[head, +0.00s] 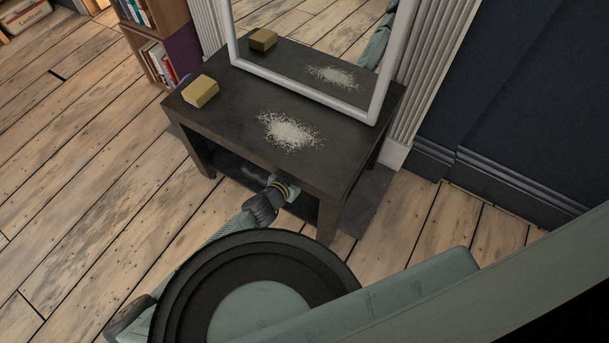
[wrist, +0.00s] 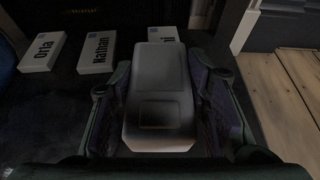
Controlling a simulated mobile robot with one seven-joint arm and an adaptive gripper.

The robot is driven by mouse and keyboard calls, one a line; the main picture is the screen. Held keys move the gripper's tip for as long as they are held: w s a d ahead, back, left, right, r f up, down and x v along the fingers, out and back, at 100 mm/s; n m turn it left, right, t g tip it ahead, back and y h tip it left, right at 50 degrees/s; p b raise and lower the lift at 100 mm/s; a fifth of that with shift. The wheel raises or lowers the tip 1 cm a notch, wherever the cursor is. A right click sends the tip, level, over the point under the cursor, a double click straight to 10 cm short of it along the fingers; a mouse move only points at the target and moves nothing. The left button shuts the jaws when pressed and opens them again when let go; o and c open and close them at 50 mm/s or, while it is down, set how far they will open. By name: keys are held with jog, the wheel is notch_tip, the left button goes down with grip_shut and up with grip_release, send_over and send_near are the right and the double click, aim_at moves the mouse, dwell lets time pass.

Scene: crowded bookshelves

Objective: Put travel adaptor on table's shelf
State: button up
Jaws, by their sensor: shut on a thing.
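The travel adaptor (wrist: 160,95) is a pale grey, rounded block held between the two fingers of my gripper (wrist: 160,110) in the wrist view. My gripper is shut on it. The dark table (head: 235,140) stands in the middle of the head view, with a low shelf (head: 232,172) under its top. My arm reaches in under the front edge of the tabletop, so the gripper and adaptor are hidden in the head view. In the wrist view, the adaptor is over the dark shelf surface (wrist: 60,110); whether it touches the surface I cannot tell.
White boxes labelled "Orla" (wrist: 43,52) and "Nathan" (wrist: 97,53) lie farther back; a third is partly hidden behind the adaptor. On the tabletop are a yellow block (head: 201,92), white powder (head: 288,131) and a leaning mirror (head: 310,75). Table legs (head: 330,215) flank the opening.

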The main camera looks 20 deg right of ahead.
notch_tip(320, 180, down, 3)
jog(key=shift+r+b, duration=0.2)
jog(key=shift+b, duration=0.15)
notch_tip(320, 180, down, 4)
jog(key=shift+r+b, duration=0.1)
jog(key=shift+b, duration=0.4)
jog(key=shift+w+d+f, duration=0.15)
jog(key=shift+d+f, duration=0.05)
jog(key=shift+f, duration=0.1)
jog(key=shift+f, duration=0.1)
jog(key=o, duration=1.2)
jog(key=shift+o, duration=0.2)
jog(key=shift+a+r, duration=0.15)
jog(key=shift+r, duration=0.05)
jog(key=p+v, duration=0.1)
jog(key=v, duration=1)
jog(key=shift+s+a+r+p, duration=0.2)
jog(key=shift+s+p, duration=0.1)
